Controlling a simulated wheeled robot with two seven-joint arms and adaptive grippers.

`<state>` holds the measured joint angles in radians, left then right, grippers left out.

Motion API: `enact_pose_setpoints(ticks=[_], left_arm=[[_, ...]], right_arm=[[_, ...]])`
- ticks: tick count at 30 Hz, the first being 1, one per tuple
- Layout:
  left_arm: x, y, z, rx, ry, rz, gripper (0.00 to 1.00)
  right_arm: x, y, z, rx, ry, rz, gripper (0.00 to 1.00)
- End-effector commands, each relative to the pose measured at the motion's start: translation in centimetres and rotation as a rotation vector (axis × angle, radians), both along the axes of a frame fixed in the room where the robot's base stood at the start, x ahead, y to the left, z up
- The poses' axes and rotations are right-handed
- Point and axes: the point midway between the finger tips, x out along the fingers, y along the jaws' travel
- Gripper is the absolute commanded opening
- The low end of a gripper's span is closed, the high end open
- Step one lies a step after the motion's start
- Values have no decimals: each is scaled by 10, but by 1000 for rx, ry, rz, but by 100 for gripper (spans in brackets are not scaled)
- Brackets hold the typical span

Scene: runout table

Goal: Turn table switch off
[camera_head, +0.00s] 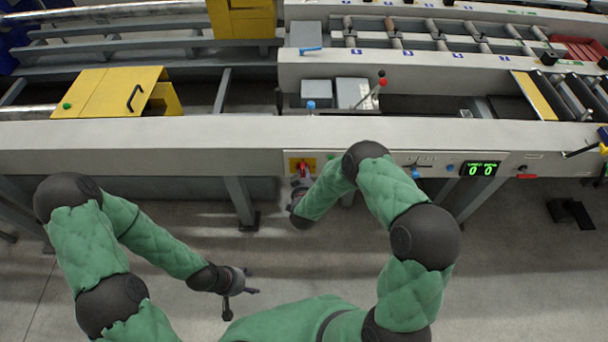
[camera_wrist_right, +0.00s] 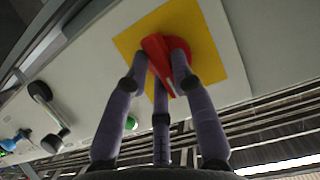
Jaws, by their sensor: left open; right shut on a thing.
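The table switch is a red rotary knob (camera_wrist_right: 157,62) on a yellow square plate (camera_wrist_right: 135,40), mounted on the front face of the runout table (camera_head: 140,140). In the head view the red knob (camera_head: 301,166) shows just above my right gripper (camera_head: 301,178). My right gripper (camera_wrist_right: 160,75) is shut on the red knob, with its fingers on both sides of the handle. The fingers hide part of the knob. My left gripper (camera_head: 250,281) is open and empty, low over the floor in front of the table.
A panel to the right of the switch bears a blue-handled lever (camera_head: 414,172) and a green digital display (camera_head: 480,169). A yellow box (camera_head: 105,92) and a red-topped lever (camera_head: 375,90) stand on the table. Open floor (camera_head: 310,265) lies in front.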

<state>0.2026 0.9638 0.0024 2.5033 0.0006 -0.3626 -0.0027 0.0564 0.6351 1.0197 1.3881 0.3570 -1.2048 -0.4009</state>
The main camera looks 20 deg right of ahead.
Motion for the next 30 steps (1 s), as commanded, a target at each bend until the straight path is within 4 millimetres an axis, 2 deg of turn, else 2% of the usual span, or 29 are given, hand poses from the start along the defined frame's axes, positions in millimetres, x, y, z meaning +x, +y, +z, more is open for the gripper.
enact_pose_setpoints(ticks=[3, 4, 6, 16, 20, 23, 30], left_arm=[[0, 0, 0, 0, 0, 0, 56], [0, 0, 0, 0, 0, 0, 56], [0, 0, 0, 0, 0, 0, 56], [0, 0, 0, 0, 0, 0, 56], [0, 0, 0, 0, 0, 0, 56], [0, 0, 0, 0, 0, 0, 56], [0, 0, 0, 0, 0, 0, 56]], right_arm=[[0, 0, -1, -1, 1, 2, 0], [0, 0, 0, -1, 1, 2, 30], [0, 0, 0, 0, 1, 1, 49], [-1, 0, 0, 0, 0, 1, 49], [-8, 3, 3, 0, 2, 2, 49], [-20, 6, 9, 0, 1, 4, 49], [-62, 20, 27, 0, 0, 5, 49]])
